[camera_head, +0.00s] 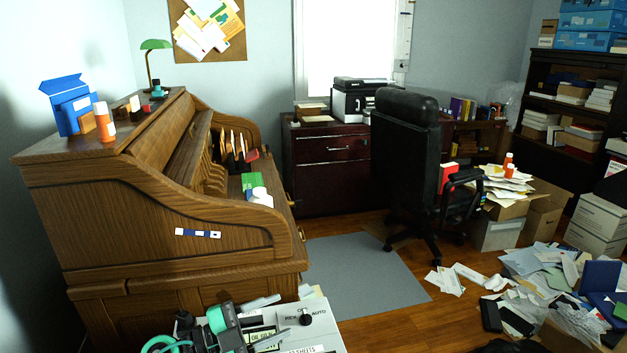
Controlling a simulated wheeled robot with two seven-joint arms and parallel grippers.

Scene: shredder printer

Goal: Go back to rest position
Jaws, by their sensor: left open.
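My left gripper (266,320), dark with teal parts, is at the bottom of the head view. Its two grey fingers are spread apart with nothing seen between them. It is over or just in front of the light grey top of the shredder (330,330), which has a black knob marked AUTO; I cannot tell whether they touch. The lower part of the shredder is cut off by the frame. My right gripper cannot be made out.
A wooden roll-top desk (130,220) stands close on the left. A black office chair (404,150) is in the middle, by a grey mat (365,275). Papers (545,265) and boxes litter the floor at right. A printer (352,103) sits on a dark cabinet (325,175).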

